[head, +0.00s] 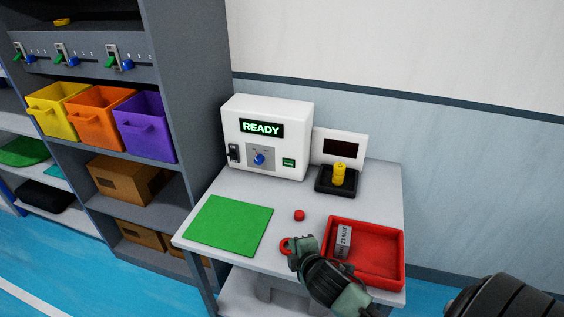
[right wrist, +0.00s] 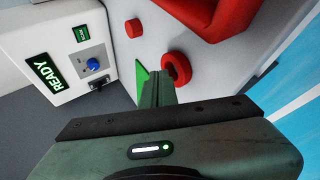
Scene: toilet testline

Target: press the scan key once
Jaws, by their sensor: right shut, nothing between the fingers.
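A white machine (head: 267,110) stands at the back of the grey table (head: 215,183), with a display (head: 262,128) reading READY. Its front has a small green key (head: 289,162) with lettering too small to read surely, perhaps the scan key; it also shows in the right wrist view (right wrist: 82,33). A blue knob (head: 258,159) and a black switch (head: 233,152) are beside it. My right gripper (head: 293,247) is shut and empty, low over the front of the table by a red ring (right wrist: 176,68), apart from the machine. My left gripper is not in view.
A green mat (head: 228,225) lies left on the table. A red tray (head: 380,257) with a labelled grey item (head: 343,240) is at right. A small red piece (head: 299,215) lies mid-table. A yellow cylinder (head: 338,174) stands on a black scale (head: 324,187). Shelves (head: 183,85) rise at left.

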